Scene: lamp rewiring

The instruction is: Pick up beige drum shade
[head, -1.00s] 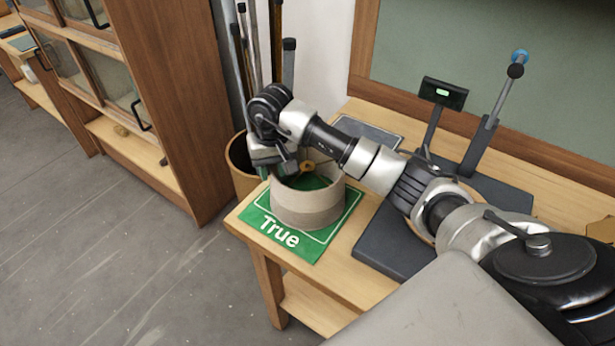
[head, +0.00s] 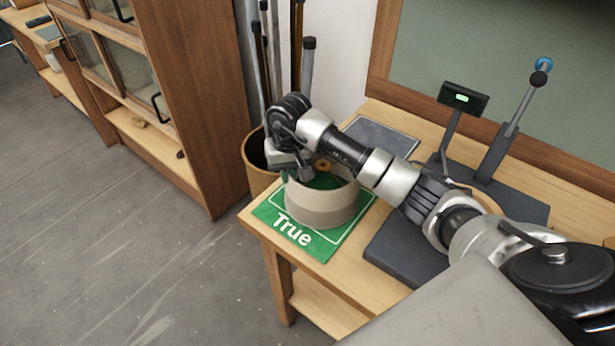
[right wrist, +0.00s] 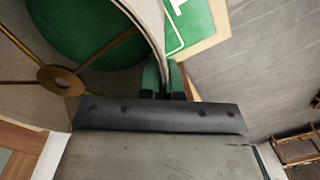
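The beige drum shade (head: 322,207) stands upright on the green mat marked "True" (head: 293,231), at the near left corner of the workbench. Its open top shows a brass ring and spokes inside. My right gripper (head: 297,170) is at the left part of its rim, pointing down. In the right wrist view, the shade's wall (right wrist: 153,22) runs between the two green-tipped fingers (right wrist: 164,80), which are close together, one inside and one outside. They look shut on the wall. The fingertips are partly hidden in the head view. My left gripper is not in view.
A bin with upright poles (head: 259,165) stands just behind the bench corner. A dark press with a lever and small display (head: 464,98) stands to the right. A grey plate (head: 375,137) lies behind the shade. A wooden cabinet (head: 190,90) is at left; the floor between is clear.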

